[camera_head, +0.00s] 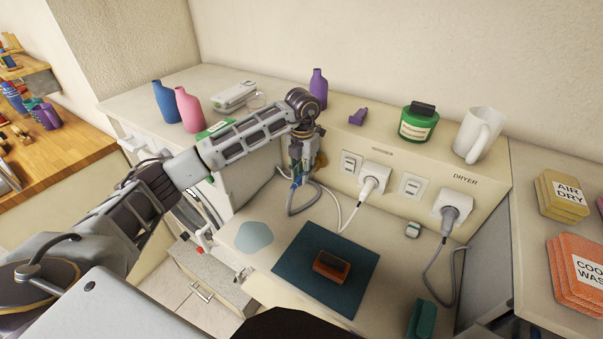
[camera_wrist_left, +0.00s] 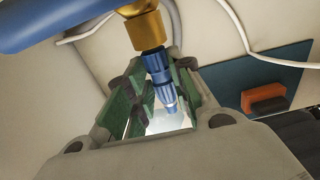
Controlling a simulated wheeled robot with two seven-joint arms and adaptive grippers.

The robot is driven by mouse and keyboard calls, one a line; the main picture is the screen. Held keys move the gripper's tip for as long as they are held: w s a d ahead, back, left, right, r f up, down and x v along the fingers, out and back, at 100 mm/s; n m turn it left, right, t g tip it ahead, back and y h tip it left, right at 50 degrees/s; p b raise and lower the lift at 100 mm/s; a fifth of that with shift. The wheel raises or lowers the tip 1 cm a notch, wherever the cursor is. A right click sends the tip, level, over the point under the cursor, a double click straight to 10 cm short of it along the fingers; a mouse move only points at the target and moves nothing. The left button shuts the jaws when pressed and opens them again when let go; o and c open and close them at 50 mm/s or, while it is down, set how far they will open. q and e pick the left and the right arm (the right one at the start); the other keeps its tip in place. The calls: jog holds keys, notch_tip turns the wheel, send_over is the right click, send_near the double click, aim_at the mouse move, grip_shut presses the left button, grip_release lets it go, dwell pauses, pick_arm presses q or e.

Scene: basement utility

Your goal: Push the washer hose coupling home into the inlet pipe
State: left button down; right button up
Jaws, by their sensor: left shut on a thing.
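My left gripper (camera_head: 302,165) is at the wall-side ledge, its fingers pointing down beside the socket panel. In the left wrist view its green-padded fingers (camera_wrist_left: 160,88) are closed around a blue ribbed hose coupling (camera_wrist_left: 158,68) with a pale tip. The coupling lines up with a brass fitting (camera_wrist_left: 147,30), which joins a thick blue pipe (camera_wrist_left: 55,22) at the upper left. I cannot tell how deep the coupling sits in the brass fitting. In the head view the gripper hides most of this joint, and a grey hose (camera_head: 291,206) loops below it. My right gripper is not in view.
A white plug (camera_head: 374,178) and a grey plug (camera_head: 455,206) with cords sit in the panel, right of the gripper. A teal mat (camera_head: 300,250) bears an orange-black block (camera_head: 332,266). Bottles (camera_head: 188,108), a green jar (camera_head: 418,122) and a white mug (camera_head: 478,135) stand above.

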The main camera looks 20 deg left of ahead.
pick_arm(q)
jog(key=c, duration=1.2)
grip_release()
jog(key=shift+o, duration=0.2)
notch_tip(320, 180, up, 12)
jog(key=shift+w, duration=0.1)
dwell(0.7)
